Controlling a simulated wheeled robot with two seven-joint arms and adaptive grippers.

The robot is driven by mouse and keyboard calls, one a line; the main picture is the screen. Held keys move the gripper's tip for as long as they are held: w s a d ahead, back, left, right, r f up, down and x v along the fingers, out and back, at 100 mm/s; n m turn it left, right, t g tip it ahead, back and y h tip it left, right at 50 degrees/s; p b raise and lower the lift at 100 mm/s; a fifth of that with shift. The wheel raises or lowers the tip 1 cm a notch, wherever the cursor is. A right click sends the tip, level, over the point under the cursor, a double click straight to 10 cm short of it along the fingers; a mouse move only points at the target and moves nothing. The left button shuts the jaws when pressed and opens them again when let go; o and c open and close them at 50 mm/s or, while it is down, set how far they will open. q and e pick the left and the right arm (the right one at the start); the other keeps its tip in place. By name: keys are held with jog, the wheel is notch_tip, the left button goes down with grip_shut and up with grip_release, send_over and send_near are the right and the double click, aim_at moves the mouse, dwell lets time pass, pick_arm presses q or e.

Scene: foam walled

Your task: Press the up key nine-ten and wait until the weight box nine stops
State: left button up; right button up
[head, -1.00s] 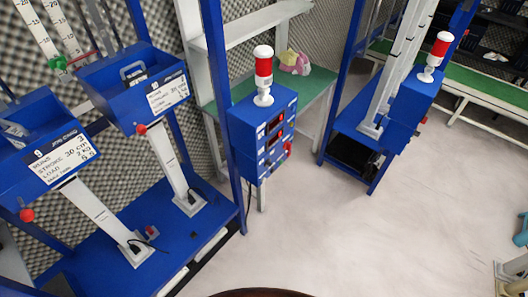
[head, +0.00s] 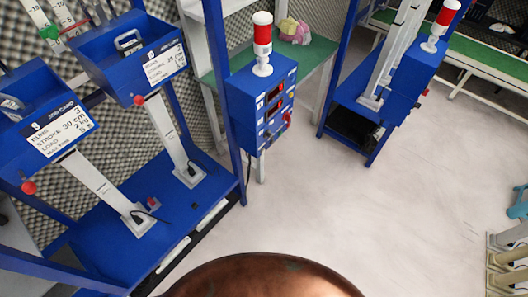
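The left blue weight box (head: 30,105) stands on a white slanted post and bears a job card (head: 58,130) that seems to be marked 9. A second blue weight box (head: 125,62) stands to its right with a smaller card whose number I cannot read surely. A blue control box (head: 258,115) hangs on the rig's right upright. Its front has small dark displays and several keys, with a red knob (head: 287,117) at the right side. The key labels are too small to read. Neither gripper is in view.
A red and white lamp (head: 262,45) tops the control box. A green table (head: 312,75) with a pink and yellow item stands behind it. Another blue rig (head: 375,100) stands to the right. The pale floor (head: 370,215) in front is clear. Beige objects (head: 508,262) stand at the right edge.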

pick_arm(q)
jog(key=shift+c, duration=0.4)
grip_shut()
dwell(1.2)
